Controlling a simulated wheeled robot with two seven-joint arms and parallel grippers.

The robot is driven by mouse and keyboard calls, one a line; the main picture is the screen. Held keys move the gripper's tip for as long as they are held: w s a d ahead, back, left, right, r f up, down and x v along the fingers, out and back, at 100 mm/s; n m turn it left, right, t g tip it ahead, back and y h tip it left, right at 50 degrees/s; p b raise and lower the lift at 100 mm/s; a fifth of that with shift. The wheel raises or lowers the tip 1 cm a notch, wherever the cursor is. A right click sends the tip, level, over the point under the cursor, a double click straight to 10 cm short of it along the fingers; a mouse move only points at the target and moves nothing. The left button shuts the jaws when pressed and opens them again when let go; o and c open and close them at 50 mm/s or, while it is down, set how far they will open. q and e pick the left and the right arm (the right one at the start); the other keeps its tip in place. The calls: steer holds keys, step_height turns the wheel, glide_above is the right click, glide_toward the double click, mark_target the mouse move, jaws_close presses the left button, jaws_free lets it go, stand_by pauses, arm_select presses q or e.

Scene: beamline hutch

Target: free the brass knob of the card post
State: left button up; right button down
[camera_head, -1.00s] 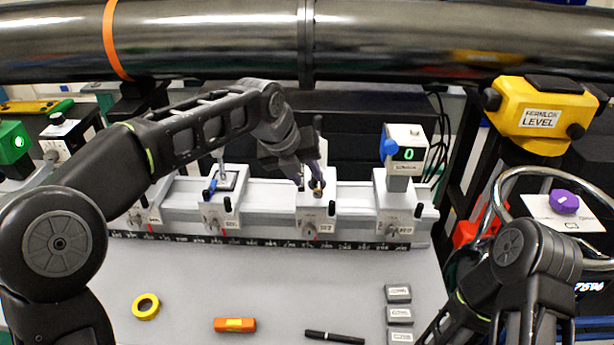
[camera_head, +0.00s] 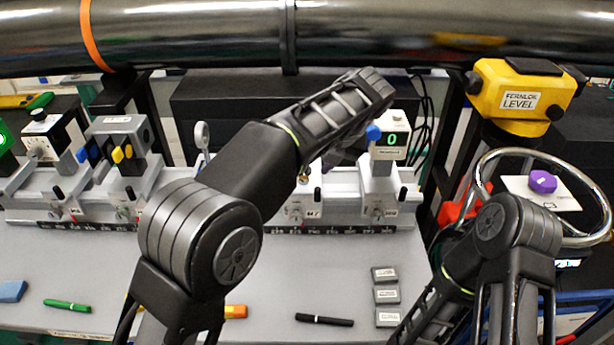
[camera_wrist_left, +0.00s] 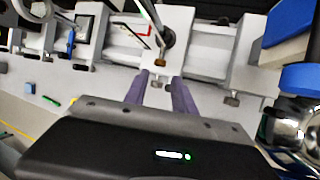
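In the left wrist view the card post (camera_wrist_left: 167,32) rises from a light grey carriage, with a small brass knob (camera_wrist_left: 160,62) near its lower end. My left gripper (camera_wrist_left: 161,80) shows two purple fingers apart with nothing held between them. The knob lies just beyond the fingertips, apart from them as far as I can see. In the head view my left forearm hides most of the card post and my fingertips. My right gripper is out of view; only its arm shows at lower right.
A unit with a green display (camera_head: 391,142) stands right of the card post. A ring-topped post (camera_head: 202,137) and a grey block with yellow and blue knobs (camera_head: 120,142) stand left. A large dark pipe (camera_head: 400,38) crosses above. A black marker (camera_head: 324,320) lies on the bench.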

mark_target(305, 179)
arm_select(q)
steer(key=shift+f, duration=0.1)
steer(key=shift+p+x, duration=0.4)
steer(key=shift+x, duration=3.5)
steer(key=shift+a, duration=0.1)
steer(key=shift+c, duration=0.5)
jaws_close()
